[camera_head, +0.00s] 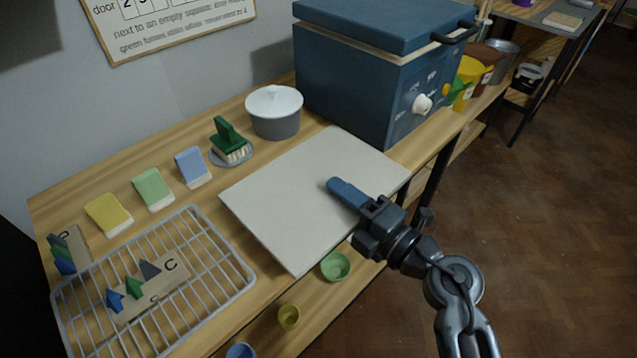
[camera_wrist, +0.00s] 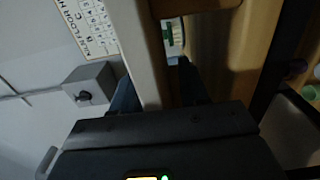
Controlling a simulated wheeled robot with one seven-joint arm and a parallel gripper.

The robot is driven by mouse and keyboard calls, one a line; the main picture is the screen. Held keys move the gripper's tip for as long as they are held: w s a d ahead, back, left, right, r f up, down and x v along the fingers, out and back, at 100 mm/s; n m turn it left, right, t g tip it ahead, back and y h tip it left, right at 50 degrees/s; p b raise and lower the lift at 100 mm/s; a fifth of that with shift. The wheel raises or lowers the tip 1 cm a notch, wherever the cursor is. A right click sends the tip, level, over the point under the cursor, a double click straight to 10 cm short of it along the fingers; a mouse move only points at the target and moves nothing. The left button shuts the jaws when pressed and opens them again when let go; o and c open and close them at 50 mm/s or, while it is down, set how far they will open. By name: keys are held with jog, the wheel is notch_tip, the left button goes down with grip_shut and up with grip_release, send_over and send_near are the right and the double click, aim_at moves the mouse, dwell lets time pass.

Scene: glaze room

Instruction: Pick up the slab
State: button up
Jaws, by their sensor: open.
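The slab is a large, flat off-white board (camera_head: 290,205) lying on the wooden table, its near edge reaching the table's front edge and appearing to overhang it. In the wrist view the slab (camera_wrist: 142,55) shows as a pale strip running down between the fingers. My gripper (camera_head: 345,193) is open at the slab's near right edge. In the head view one blue finger lies over the slab's top; the other is hidden, apparently below the edge. The wrist view shows both fingers of my gripper (camera_wrist: 158,92), one on each side of the strip. Contact is not clear.
A wire rack (camera_head: 205,222) stands left of the slab; a blue kiln (camera_head: 375,75) and lidded pot (camera_head: 274,122) stand behind. A green brush (camera_head: 228,140) and coloured sponges (camera_head: 153,190) line the back. Below the front edge sit small cups, one green (camera_head: 335,266).

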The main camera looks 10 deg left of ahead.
grip_shut()
dwell(1.2)
jog(key=shift+r, duration=0.1)
